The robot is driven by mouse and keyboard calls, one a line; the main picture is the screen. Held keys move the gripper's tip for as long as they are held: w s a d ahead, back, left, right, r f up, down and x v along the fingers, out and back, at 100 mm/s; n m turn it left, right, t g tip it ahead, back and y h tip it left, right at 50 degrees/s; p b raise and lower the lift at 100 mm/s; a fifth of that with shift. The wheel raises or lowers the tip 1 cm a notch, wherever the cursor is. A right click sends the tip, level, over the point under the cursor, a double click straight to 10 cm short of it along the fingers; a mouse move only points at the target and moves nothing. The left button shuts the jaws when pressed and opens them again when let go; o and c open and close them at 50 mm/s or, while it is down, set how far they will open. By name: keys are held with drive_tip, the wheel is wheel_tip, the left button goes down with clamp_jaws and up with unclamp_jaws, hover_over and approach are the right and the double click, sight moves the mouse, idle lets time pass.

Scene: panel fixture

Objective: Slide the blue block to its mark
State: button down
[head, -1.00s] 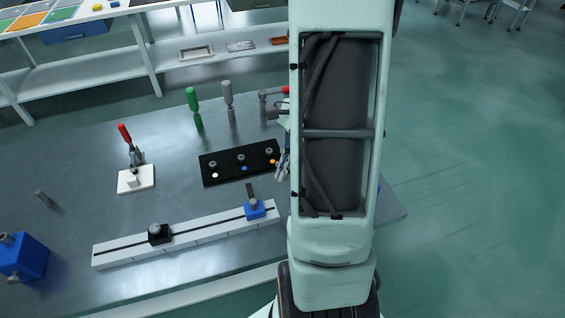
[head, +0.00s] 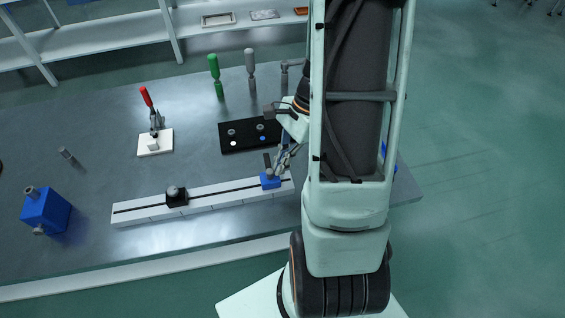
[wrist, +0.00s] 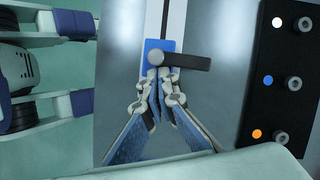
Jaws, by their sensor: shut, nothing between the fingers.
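The blue block (head: 270,180) sits near the right end of a white rail (head: 222,196) with a dark slot down its middle. In the wrist view the blue block (wrist: 150,66) carries a round grey knob (wrist: 155,57) and a dark bar (wrist: 187,62) pointing right. My gripper (wrist: 158,73) is shut, its fingertips right at the block's near edge, just below the knob; whether they touch is unclear. In the head view my gripper (head: 280,166) is beside the block, partly hidden by my arm. I cannot make out which line on the rail is the mark.
A black block with a knob (head: 176,196) sits further left on the rail. Behind it are a black panel (head: 228,148) with coloured dots, a red-handled clamp (head: 152,115), and green (head: 215,75) and grey (head: 250,68) upright handles. A blue vise-like block (head: 46,211) stands at the left.

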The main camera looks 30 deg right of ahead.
drive_tip(key=a, duration=0.2)
drive_tip(key=w+a, duration=0.1)
drive_tip(key=a, duration=0.2)
drive_tip(key=w+a, duration=0.1)
drive_tip(key=a, duration=0.1)
drive_tip(key=shift+a, duration=0.35)
drive_tip(key=shift+w+d, duration=0.1)
drive_tip(key=shift+d, duration=0.05)
